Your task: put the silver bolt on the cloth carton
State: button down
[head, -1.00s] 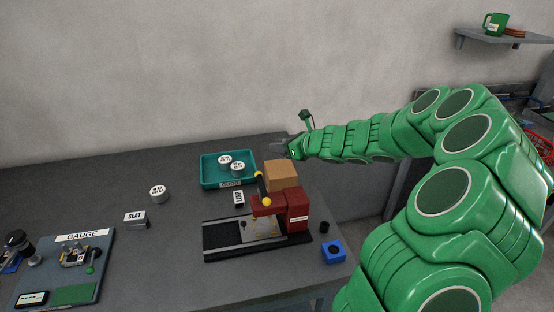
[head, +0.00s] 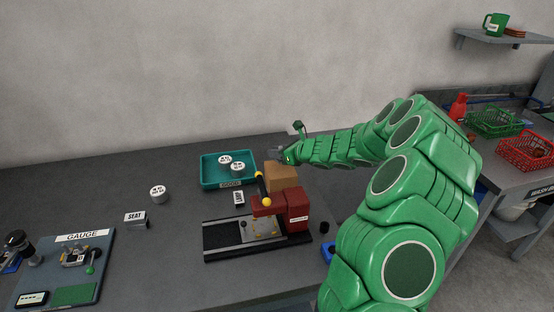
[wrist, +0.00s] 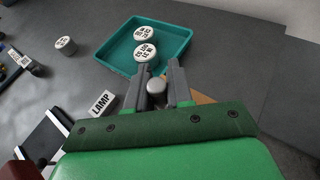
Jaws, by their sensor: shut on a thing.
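My gripper (head: 275,153) is at the back of the table, just above and behind a brown box (head: 283,177) that may be the cloth carton. In the wrist view my gripper (wrist: 160,85) is shut on the silver bolt (wrist: 155,86), whose rounded light grey head shows between the fingers. The rest of the bolt is hidden. Only an edge of the brown box (wrist: 204,99) shows in the wrist view, beneath and to the right of the fingers.
A teal tray (head: 205,183) with two white labelled pucks is left of the box. A dark red fixture (head: 295,204) with a yellow-knobbed lever stands in front of it. A LAMP label (head: 239,197) lies nearby.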

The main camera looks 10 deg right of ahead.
jog(key=shift+f, duration=1.4)
jog(key=shift+f, duration=0.1)
jog(key=c, duration=1)
grip_release()
